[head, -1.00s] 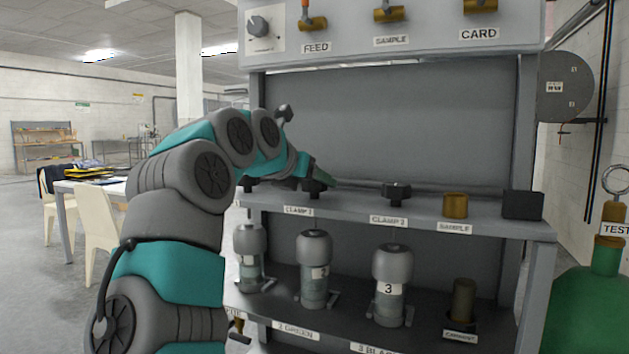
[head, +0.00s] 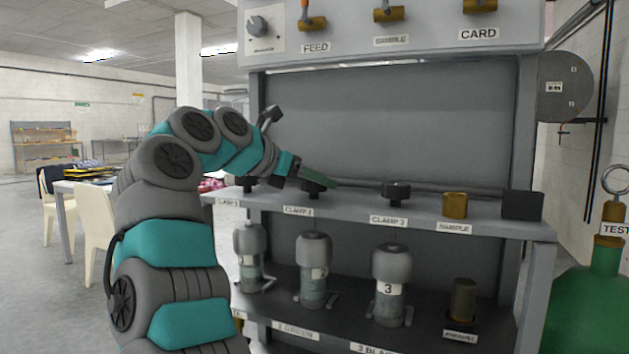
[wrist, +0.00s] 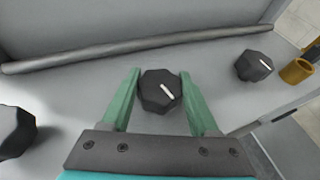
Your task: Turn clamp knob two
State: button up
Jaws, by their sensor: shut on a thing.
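Clamp knob two (head: 313,190) is a dark, faceted knob on the grey shelf, second from the left, above a clamp label. In the wrist view the knob (wrist: 156,91) sits in the middle, with a white mark slanting down to the right. My gripper (wrist: 160,74) has one green finger on each side of the knob and is shut on it. In the head view my gripper (head: 318,177) reaches the knob from the left and partly covers its top.
Another clamp knob (head: 396,191) stands to the right, beside a brass sample fitting (head: 455,205) and a dark block (head: 522,205). A further knob (wrist: 14,132) is on the left. A grey pipe (wrist: 140,46) runs behind. Capped bottles (head: 314,270) stand on the lower shelf.

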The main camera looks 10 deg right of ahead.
jog(key=shift+r, duration=0.15)
dwell(0.3)
jog(key=o, duration=1.4)
jog(key=shift+a, duration=0.15)
